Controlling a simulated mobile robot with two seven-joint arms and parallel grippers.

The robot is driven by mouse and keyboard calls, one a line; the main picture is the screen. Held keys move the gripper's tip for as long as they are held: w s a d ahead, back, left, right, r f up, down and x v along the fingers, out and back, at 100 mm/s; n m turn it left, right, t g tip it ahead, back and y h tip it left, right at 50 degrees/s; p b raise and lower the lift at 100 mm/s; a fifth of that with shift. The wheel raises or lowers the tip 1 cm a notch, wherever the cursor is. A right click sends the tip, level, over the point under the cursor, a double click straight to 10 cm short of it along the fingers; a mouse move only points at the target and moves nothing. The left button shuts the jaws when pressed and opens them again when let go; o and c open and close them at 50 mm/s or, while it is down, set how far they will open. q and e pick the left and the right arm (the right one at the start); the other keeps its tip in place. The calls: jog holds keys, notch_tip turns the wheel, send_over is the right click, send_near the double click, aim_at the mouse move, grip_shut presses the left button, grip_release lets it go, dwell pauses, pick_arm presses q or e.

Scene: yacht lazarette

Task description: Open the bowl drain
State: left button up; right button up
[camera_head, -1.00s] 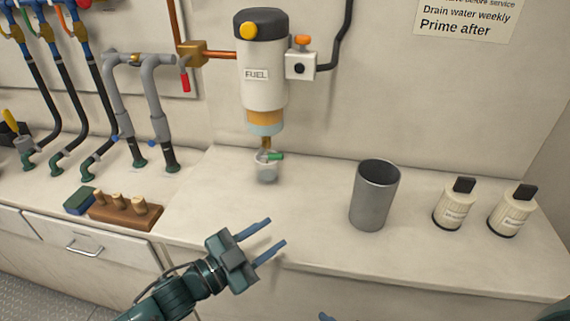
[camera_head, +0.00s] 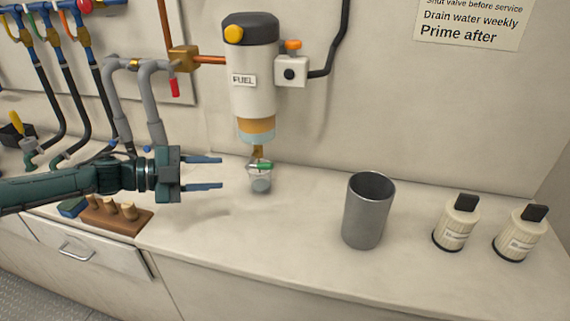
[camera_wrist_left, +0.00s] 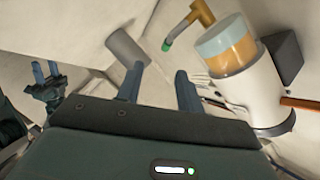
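The fuel filter (camera_head: 251,80) hangs on the wall with an amber and pale-blue clear bowl (camera_head: 257,131) at its bottom. Under the bowl is a brass drain (camera_head: 257,152) with a green lever (camera_head: 264,166). In the left wrist view the drain's green end (camera_wrist_left: 167,46) is beyond the fingers, not touched. My right gripper (camera_wrist_left: 46,72) shows there, open and empty; it is out of the head view.
A grey tumbler (camera_head: 368,211) and two cream bottles (camera_head: 457,222) (camera_head: 521,233) stand to the right on the counter (camera_head: 290,240). A wooden block with pegs (camera_head: 115,215) lies below my left arm. Hoses and grey pipes (camera_head: 152,104) rise at the left. A switch box (camera_head: 290,71) is beside the filter.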

aim_at(258, 166)
pick_arm(q)
jog(key=x, duration=0.8)
jog(key=w+x, duration=0.1)
jog(key=x, duration=0.3)
jog(key=shift+w+r, duration=0.15)
jog(key=shift+r, duration=0.2)
grip_shut()
